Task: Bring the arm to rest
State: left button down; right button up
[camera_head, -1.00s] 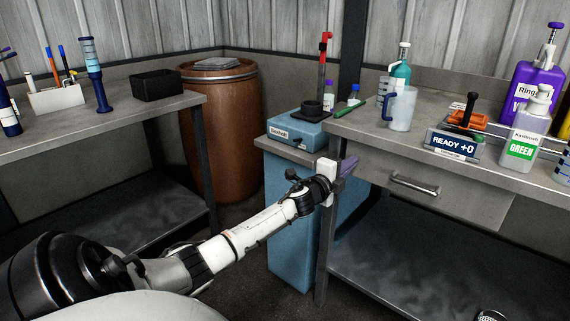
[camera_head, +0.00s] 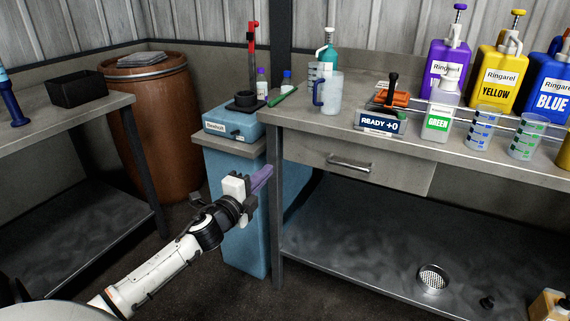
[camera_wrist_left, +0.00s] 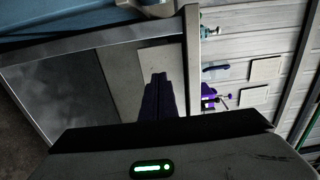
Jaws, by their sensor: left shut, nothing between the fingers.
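My left arm comes in from the lower left in the head view. Its gripper (camera_head: 262,179), with purple fingers, is in front of the blue cabinet, just left of the right bench's front leg and below the bench top. The fingers are together and empty. In the left wrist view the purple fingers (camera_wrist_left: 159,97) also lie side by side with nothing between them. The right gripper does not show in either view.
The right workbench (camera_head: 460,164) carries a READY +0 device (camera_head: 379,124), a mug (camera_head: 328,95), pump bottles and measuring cups. A blue box (camera_head: 230,122) tops the blue cabinet (camera_head: 240,235). A brown barrel (camera_head: 150,120) stands behind. A strainer (camera_head: 432,279) lies on the lower shelf.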

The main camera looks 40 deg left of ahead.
pick_arm(q)
jog(key=shift+s, duration=0.1)
jog(key=s+d+f+n+g+h+p, duration=0.2)
jog(key=s+d+f+n+g+p, duration=0.3)
jog(key=s+d+f, duration=0.7)
jog(key=s+d+f+n+g+h+p, duration=0.1)
jog(key=s+d+f+n+g+h, duration=0.1)
jog(key=s+d, duration=0.5)
jog(key=s+d+f+n+g+h+p, duration=0.1)
jog(key=s+d+f+n, duration=0.4)
jog(key=d, duration=0.9)
jog(key=s+n+g+h, duration=0.1)
jog(key=s, duration=0.2)
jog(key=shift+s+f+p, duration=0.15)
jog(key=shift+f+p, duration=0.05)
jog(key=shift+p, duration=0.1)
